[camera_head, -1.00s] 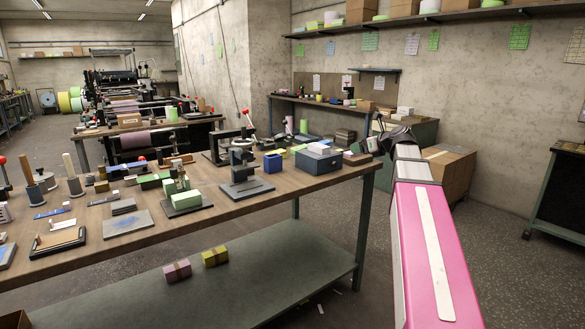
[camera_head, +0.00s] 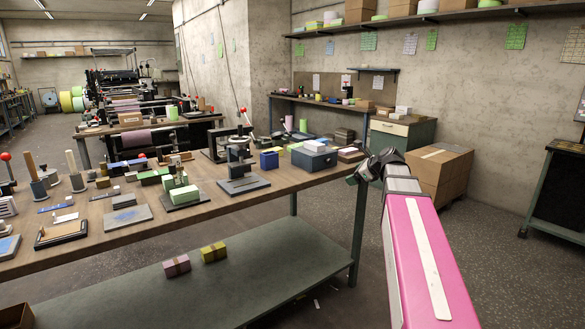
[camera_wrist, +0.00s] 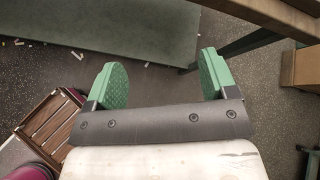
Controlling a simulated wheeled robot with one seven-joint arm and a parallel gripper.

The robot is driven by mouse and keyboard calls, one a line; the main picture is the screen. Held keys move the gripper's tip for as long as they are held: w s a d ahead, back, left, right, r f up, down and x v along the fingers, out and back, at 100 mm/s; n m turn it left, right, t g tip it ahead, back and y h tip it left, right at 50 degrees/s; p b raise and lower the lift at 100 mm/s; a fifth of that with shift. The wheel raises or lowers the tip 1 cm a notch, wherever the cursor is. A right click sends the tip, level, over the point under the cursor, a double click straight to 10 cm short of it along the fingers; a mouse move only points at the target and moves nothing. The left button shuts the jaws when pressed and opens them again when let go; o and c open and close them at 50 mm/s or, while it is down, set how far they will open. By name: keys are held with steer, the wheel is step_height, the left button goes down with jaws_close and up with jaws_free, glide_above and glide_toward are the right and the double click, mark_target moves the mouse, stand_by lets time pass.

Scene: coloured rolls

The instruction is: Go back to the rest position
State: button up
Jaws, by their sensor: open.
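My gripper (camera_wrist: 158,82) shows in the wrist view with its two green textured fingers spread wide apart and nothing between them. Below it in that view lie the speckled floor and the green lower shelf of the bench. In the head view my pink arm reaches up from the lower right, and its dark wrist end is at the right end of the workbench (camera_head: 300,184). The fingers cannot be made out clearly there.
A pink block (camera_head: 176,265) and a yellow block (camera_head: 213,252) sit on the lower shelf (camera_head: 255,275). Tools and coloured blocks crowd the benchtop. Cardboard boxes (camera_head: 440,170) stand beyond my arm. A slatted wooden crate (camera_wrist: 50,127) shows in the wrist view. Open floor lies at right.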

steer(key=s+a+f+n+g+h, duration=0.1)
steer(key=s+f+n+g+h, duration=0.1)
steer(key=s+f+n, duration=0.5)
steer(key=s+a+f+n+g+h, duration=0.2)
steer(key=s+f+n, duration=0.6)
steer(key=f, duration=0.7)
steer(key=s+a+f+n+g+h, duration=0.2)
steer(key=s+f+n+g, duration=0.2)
steer(key=s+f+n, duration=0.4)
step_height(320, 180, down, 3)
steer(key=shift+a+r+h, duration=0.1)
steer(key=shift+a+h, duration=0.15)
steer(key=shift+h, duration=0.05)
